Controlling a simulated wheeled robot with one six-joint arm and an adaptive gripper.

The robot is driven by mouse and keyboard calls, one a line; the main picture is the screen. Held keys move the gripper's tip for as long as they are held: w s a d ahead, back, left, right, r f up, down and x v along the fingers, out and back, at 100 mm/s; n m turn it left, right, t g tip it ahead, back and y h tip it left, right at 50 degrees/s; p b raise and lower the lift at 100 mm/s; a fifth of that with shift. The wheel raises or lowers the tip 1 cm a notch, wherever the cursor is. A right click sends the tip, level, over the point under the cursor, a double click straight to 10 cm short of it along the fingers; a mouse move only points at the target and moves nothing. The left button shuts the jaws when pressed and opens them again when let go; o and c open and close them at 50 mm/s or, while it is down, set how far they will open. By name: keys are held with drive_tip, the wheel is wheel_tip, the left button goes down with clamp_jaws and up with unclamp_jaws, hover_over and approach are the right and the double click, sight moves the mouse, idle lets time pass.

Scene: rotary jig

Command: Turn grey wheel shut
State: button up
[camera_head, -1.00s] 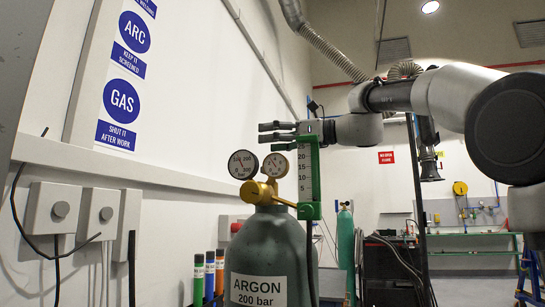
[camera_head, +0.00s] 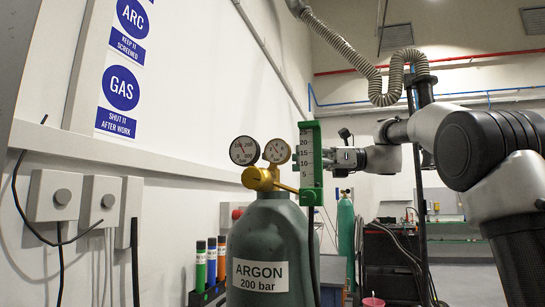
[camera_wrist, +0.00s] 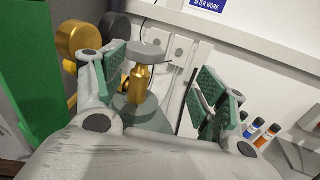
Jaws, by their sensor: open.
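The grey wheel (camera_wrist: 146,50) is a round disc on top of the brass valve (camera_wrist: 138,85) of the argon cylinder (camera_head: 270,235). In the wrist view the wheel lies near the tip of the left finger, toward the left of the space between the fingers. In the head view I cannot make out the wheel. My gripper (camera_wrist: 163,75) has its two green-padded fingers spread apart with nothing held. In the head view my gripper (camera_head: 345,159) is right of the cylinder's valve, partly behind the green flowmeter (camera_head: 310,165).
Two round gauges, the left one (camera_head: 244,151) and the right one (camera_head: 277,151), sit above the brass regulator (camera_head: 262,178). The flowmeter's green body (camera_wrist: 28,65) fills the wrist view's left side. Grey wall boxes (camera_head: 54,194) and several coloured tubes (camera_head: 211,262) stand left of the cylinder.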

drive_tip(key=shift+n+g, duration=0.7)
drive_tip(key=a, duration=0.2)
drive_tip(key=s+a, duration=0.1)
drive_tip(key=a, duration=0.2)
drive_tip(key=s+a, duration=0.1)
drive_tip(key=a, duration=0.2)
